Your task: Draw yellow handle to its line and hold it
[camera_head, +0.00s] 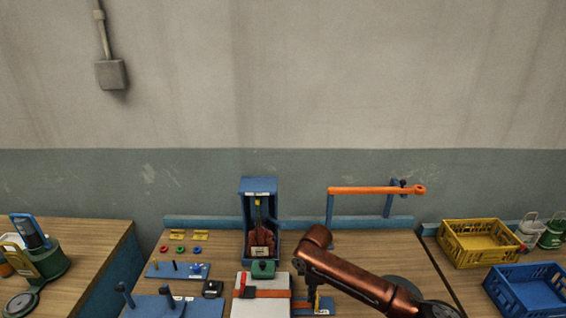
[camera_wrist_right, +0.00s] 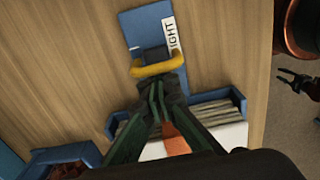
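The yellow handle (camera_wrist_right: 158,67) is a curved bar beside a dark block on a blue base (camera_wrist_right: 146,24) with a white label, partly cut off, reading "…IGHT". In the head view the yellow handle (camera_head: 317,300) is small and mostly behind my right arm. My right gripper (camera_wrist_right: 162,88) has green fingers that converge close together at the handle's near side. Its tips reach or almost reach the bar; whether they grip it I cannot tell. In the head view the gripper is largely hidden by my copper arm. No line for the handle can be made out.
Behind are a blue open box (camera_head: 259,187) and an orange bar (camera_head: 372,190) on blue posts. Yellow (camera_head: 480,259) and blue (camera_head: 524,302) crates sit at right.

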